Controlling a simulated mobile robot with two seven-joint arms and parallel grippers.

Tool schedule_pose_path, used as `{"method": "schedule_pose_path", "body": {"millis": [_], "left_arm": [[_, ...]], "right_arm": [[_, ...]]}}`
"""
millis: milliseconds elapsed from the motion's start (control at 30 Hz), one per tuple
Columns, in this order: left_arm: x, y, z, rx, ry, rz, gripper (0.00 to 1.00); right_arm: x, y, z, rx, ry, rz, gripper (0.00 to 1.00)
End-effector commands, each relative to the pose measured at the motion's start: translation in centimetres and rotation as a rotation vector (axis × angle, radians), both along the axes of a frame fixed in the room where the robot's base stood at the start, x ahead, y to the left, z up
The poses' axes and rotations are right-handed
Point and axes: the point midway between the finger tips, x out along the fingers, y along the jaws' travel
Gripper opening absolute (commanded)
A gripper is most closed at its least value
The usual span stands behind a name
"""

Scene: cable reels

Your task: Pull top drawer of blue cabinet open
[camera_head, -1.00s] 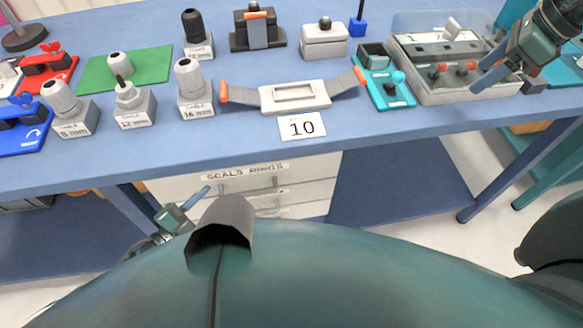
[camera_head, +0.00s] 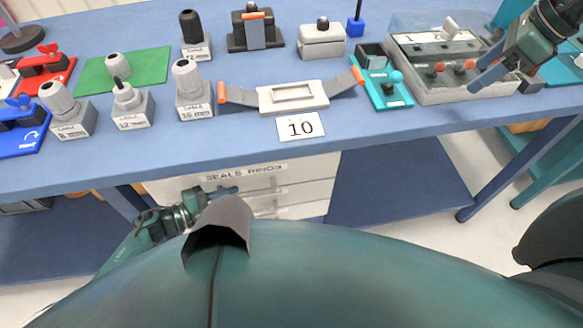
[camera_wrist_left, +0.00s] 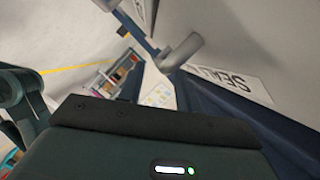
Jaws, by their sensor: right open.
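A pale grey-white drawer unit (camera_head: 320,186) stands under the blue table; its top drawer front carries a SEALS RINGS label (camera_head: 243,172). The drawers look shut, and no blue drawer front shows. My left gripper (camera_head: 230,190) is in front of the upper drawer's left part, just below the label. My own body hides part of it, and I cannot tell its opening or any contact. In the left wrist view the label (camera_wrist_left: 232,80) is close, on the right, beside a grey bar that may be a handle (camera_wrist_left: 180,52). My right gripper (camera_head: 503,82) is open over the grey tray.
The blue table (camera_head: 210,145) overhangs the drawers. It holds a number 10 card (camera_head: 300,125), a grey handled tray (camera_head: 292,97), cable blocks (camera_head: 193,90) and a grey compartment tray (camera_head: 440,85). A table leg (camera_head: 500,175) stands at the right.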

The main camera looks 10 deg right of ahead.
Motion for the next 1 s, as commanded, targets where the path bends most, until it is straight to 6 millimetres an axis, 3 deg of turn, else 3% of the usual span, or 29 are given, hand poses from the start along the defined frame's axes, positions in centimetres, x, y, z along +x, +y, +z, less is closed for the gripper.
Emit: {"method": "schedule_pose_path", "body": {"millis": [200,567,1000], "left_arm": [[0.8,-2.2,-0.5,0.000,-0.001,0.001,0.34],[0.9,-2.5,-0.6,0.001,0.000,0.001,0.34],[0.9,-2.5,-0.6,0.000,0.000,0.001,0.00]], "right_arm": [[0.0,0.0,0.0,0.000,0.000,0.000,0.67],[0.0,0.0,0.0,0.000,0.000,0.000,0.67],[0.0,0.0,0.0,0.000,0.000,0.000,0.67]]}}
